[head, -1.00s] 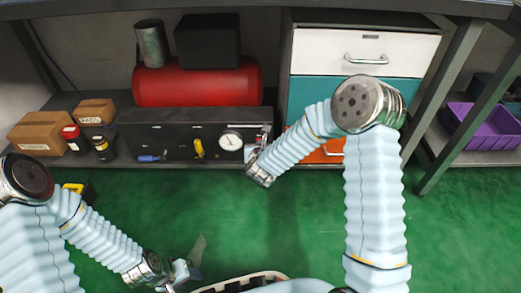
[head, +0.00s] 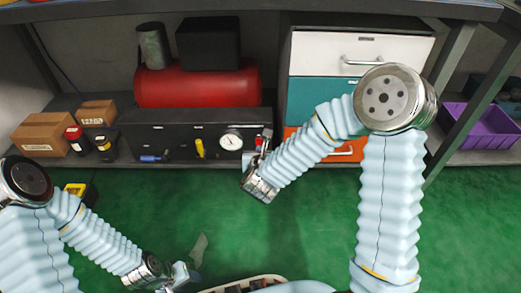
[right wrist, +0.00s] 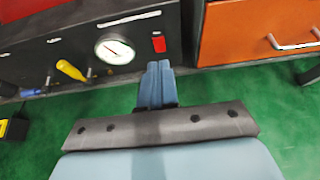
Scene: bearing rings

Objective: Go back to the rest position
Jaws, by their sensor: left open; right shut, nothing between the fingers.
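My right gripper (right wrist: 158,68) is shut with its two blue-grey fingers together and nothing between them. In the right wrist view it points toward the black panel box, below the gauge and a red part. In the head view its fingers are mostly hidden beyond the wrist of my right arm. My left gripper (head: 188,275) is low at the left of the head view, over the green floor. It is open and holds nothing that I can see.
The black panel box (head: 130,140) with a gauge (head: 230,140) stands on the low shelf, with a red tank (head: 197,85) behind it. A drawer cabinet (head: 330,95) stands right of it. A purple crate (head: 484,125) is far right. Green floor (head: 300,225) is open in front.

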